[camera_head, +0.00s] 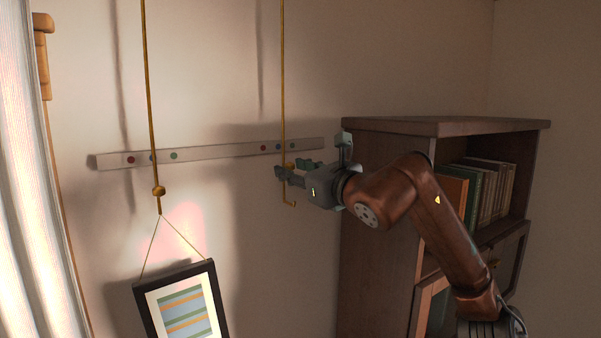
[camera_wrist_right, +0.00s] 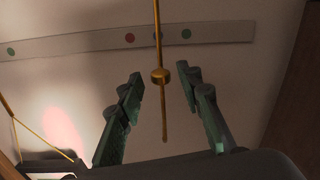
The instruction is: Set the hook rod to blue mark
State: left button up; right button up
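A thin brass hook rod (camera_head: 283,80) hangs in front of the wall, with a small knob and a hooked lower end (camera_head: 291,204). A pale strip (camera_head: 220,151) behind it carries red (camera_head: 263,148), blue (camera_head: 278,147) and green (camera_head: 292,146) marks. In the head view the rod crosses between blue and green. In the right wrist view the rod (camera_wrist_right: 157,30) passes between red (camera_wrist_right: 129,37) and green (camera_wrist_right: 186,34), covering the blue mark's place. My right gripper (camera_head: 290,168) is open, its fingers either side of the knob (camera_wrist_right: 160,76), with gaps visible. My left gripper is out of view.
A second brass rod (camera_head: 150,90) on the left holds a framed striped picture (camera_head: 141,297) by a cord. A wooden bookcase (camera_head: 375,190) with books stands close on the right. A curtain (camera_head: 30,190) hangs at the far left.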

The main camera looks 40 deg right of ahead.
jog(key=shift+s+a, duration=0.15)
jog(key=shift+s, duration=1.05)
jog(key=shift+s+a, duration=0.25)
jog(key=shift+s, duration=0.9)
jog(key=shift+w, duration=0.1)
